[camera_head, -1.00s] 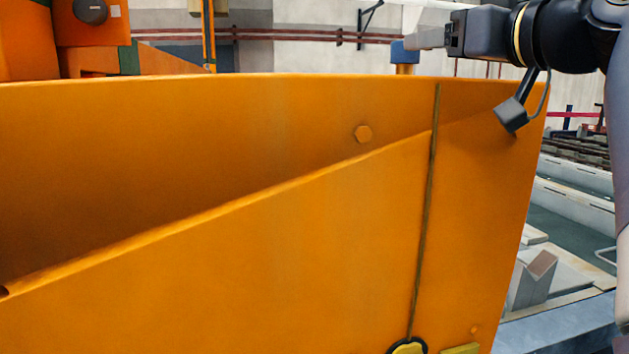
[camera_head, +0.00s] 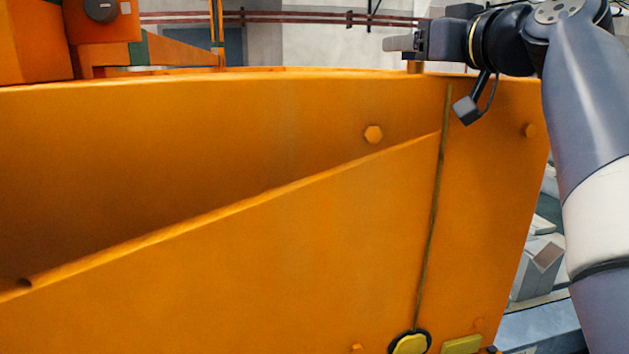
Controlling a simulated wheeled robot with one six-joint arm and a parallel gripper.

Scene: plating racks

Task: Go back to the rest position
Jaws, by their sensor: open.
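My gripper (camera_head: 391,43) is at the upper right, on the end of my dark arm (camera_head: 580,110), which comes in from the right edge. Its pale fingers point left and hold nothing that I can see. They overlap each other from this side, so the gap between them does not show. The gripper appears level with the top edge of the big orange panel (camera_head: 300,240).
The orange panel fills most of the view. Orange machinery with a black knob (camera_head: 101,9) stands at the upper left. Dark red pipes (camera_head: 290,17) run along the pale wall behind. A grey block (camera_head: 537,268) stands at the lower right beyond the panel.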

